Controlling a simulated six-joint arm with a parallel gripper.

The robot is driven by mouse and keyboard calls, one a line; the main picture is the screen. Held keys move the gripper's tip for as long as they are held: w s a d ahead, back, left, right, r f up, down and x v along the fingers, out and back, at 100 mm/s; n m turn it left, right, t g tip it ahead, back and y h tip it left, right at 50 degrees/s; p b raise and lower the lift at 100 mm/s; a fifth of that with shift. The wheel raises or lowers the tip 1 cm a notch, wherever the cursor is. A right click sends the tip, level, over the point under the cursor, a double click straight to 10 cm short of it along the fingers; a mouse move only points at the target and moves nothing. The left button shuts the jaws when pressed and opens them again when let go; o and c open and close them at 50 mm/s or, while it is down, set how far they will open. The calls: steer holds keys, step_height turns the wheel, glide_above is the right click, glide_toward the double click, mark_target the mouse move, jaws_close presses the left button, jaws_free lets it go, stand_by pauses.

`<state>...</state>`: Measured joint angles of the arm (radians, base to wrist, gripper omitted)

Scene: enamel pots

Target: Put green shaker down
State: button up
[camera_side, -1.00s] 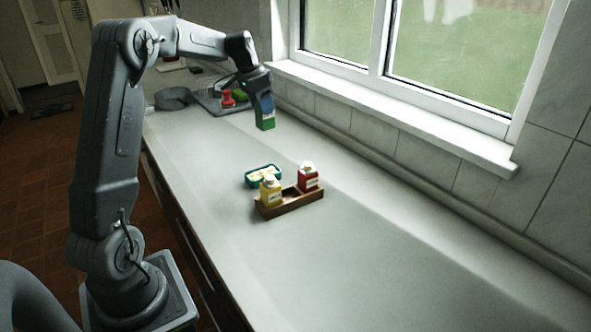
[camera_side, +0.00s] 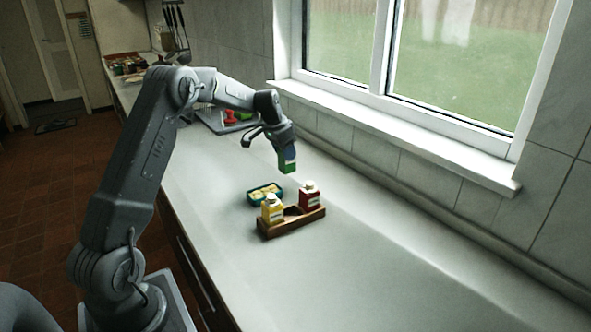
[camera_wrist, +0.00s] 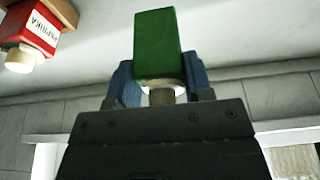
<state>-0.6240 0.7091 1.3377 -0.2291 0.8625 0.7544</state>
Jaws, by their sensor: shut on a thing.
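The green shaker (camera_side: 287,167) is held in my gripper (camera_side: 287,152), above the counter and behind the wooden rack (camera_side: 291,224). In the wrist view the green shaker (camera_wrist: 158,45) sits between the two blue fingers of my gripper (camera_wrist: 160,78), its pale neck towards the palm. The rack holds a yellow shaker (camera_side: 272,210) at its left end and a red shaker (camera_side: 310,197) at its right end. The slot between them looks empty. The red shaker, labelled PAPRIKA, also shows in the wrist view (camera_wrist: 30,38).
A teal dish with pale contents (camera_side: 264,194) stands just behind the rack. A dark tray with red and green items (camera_side: 228,120) lies farther back, partly behind my arm. The window sill (camera_side: 400,137) runs along the right. The front counter is clear.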

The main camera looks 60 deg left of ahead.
mark_target(295, 168)
steer(key=w+d+f, duration=0.1)
steer(key=w+f, duration=0.1)
steer(key=shift+w+d, duration=0.35)
steer(key=shift+d, duration=0.05)
steer(key=shift+f, duration=1.95)
steer(key=shift+f, duration=0.15)
steer(key=o, duration=0.8)
steer(key=shift+o, duration=0.2)
